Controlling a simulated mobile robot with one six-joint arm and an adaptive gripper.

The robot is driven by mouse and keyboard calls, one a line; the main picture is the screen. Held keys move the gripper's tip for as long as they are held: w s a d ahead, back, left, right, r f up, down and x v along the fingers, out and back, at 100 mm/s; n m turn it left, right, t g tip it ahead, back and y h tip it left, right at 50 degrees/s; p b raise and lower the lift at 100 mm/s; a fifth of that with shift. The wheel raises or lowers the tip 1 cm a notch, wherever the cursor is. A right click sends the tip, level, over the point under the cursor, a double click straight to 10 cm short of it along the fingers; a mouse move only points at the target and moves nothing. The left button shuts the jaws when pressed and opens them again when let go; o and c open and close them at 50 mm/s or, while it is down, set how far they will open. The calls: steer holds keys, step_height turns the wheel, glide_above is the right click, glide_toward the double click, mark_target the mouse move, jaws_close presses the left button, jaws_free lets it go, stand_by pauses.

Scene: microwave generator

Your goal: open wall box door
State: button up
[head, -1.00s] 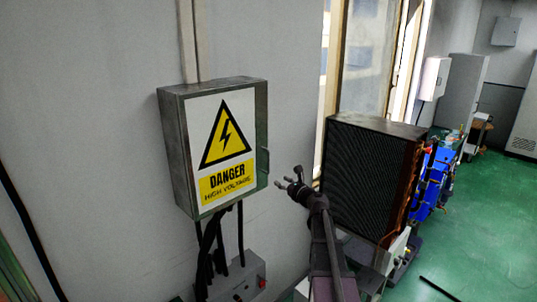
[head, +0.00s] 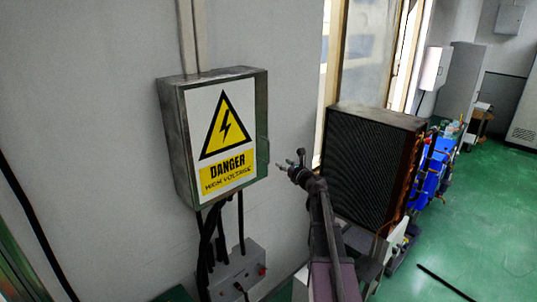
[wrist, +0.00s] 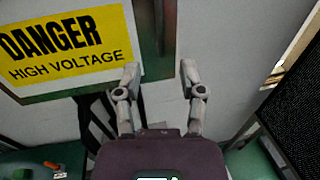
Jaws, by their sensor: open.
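The wall box (head: 172,140) is a grey metal box on the wall with a shut door (head: 220,143) that carries a yellow and black danger sign. A small handle (head: 262,158) shows on the door's right edge. My gripper (head: 289,163) is open and empty, to the right of the box and apart from it. The handle (wrist: 158,18) shows partly at the top of that view.
Black cables (head: 208,240) hang below the box to a grey control box (head: 238,272) with red buttons. A large finned radiator unit (head: 370,165) stands close to the right of my arm. Green floor (head: 480,225) is open at the far right.

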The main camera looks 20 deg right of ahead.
steer(key=w, duration=0.3)
steer(key=w+a, duration=0.1)
steer(key=w, duration=0.7)
steer(key=shift+w+a, duration=0.15)
steer(key=shift+a, duration=0.2)
jaws_close()
